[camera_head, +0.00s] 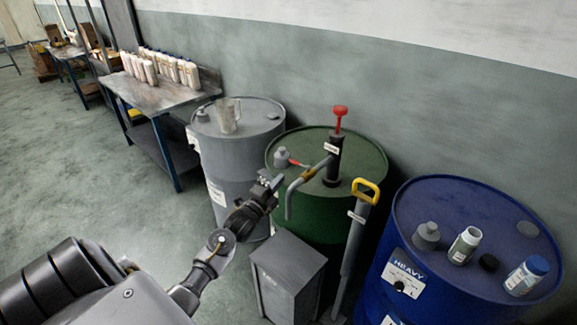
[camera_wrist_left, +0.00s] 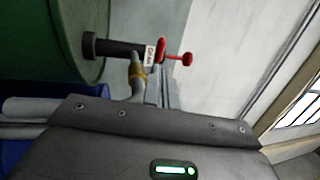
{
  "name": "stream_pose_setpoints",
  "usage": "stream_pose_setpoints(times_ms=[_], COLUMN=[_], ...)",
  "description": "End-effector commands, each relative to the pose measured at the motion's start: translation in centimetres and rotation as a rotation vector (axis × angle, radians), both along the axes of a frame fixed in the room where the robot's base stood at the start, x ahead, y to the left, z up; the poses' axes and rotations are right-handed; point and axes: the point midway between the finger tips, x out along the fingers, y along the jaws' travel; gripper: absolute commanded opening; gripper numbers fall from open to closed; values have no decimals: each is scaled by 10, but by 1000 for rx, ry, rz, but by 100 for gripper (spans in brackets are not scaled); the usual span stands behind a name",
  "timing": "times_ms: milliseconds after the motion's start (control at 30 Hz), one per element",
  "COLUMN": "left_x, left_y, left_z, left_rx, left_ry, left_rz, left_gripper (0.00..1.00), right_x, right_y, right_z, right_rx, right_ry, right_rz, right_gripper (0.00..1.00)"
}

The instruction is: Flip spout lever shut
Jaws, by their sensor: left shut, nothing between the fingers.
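The green drum (camera_head: 275,150) has a dark hand pump (camera_head: 334,162) with a red handle (camera_head: 340,118) on top. A bent grey spout (camera_head: 292,195) with a brass collar (camera_head: 309,174) runs from the pump and hangs over the drum's near edge. A small red spout lever (camera_head: 299,164) sticks out to the left near the collar. My left gripper (camera_head: 271,182) is shut and empty, just left of the spout and below the lever. Its fingertips are not clear in the wrist view. My right gripper is not in view.
A grey cabinet (camera_head: 288,265) stands below the spout. A blue drum (camera_head: 405,240) with bottles is at right. A grey drum (camera_head: 265,110) bears a clear jug (camera_head: 228,116). Open floor lies left.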

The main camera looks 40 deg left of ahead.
Motion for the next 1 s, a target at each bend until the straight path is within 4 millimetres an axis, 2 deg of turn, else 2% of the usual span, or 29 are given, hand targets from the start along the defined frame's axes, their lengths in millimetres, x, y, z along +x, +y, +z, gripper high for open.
stream_pose_setpoints(times_ms=[100, 333, 533, 867, 1000], left_x=[24, 52, 61, 61, 68], left_y=[1, 2, 2, 2, 5], left_z=[8, 12, 12, 11, 7], left_rx=[-3, -1, -1, -1, 5], left_ry=[0, 1, 1, 1, -3], left_rz=[0, 0, 0, -1, -42], left_gripper=[0, 0, 0, 0, 0], right_x=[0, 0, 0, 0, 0], right_y=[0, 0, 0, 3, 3], right_z=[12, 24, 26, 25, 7], right_rx=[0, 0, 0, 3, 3], right_ry=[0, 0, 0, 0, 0], right_rz=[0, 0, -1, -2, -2], right_gripper=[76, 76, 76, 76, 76])
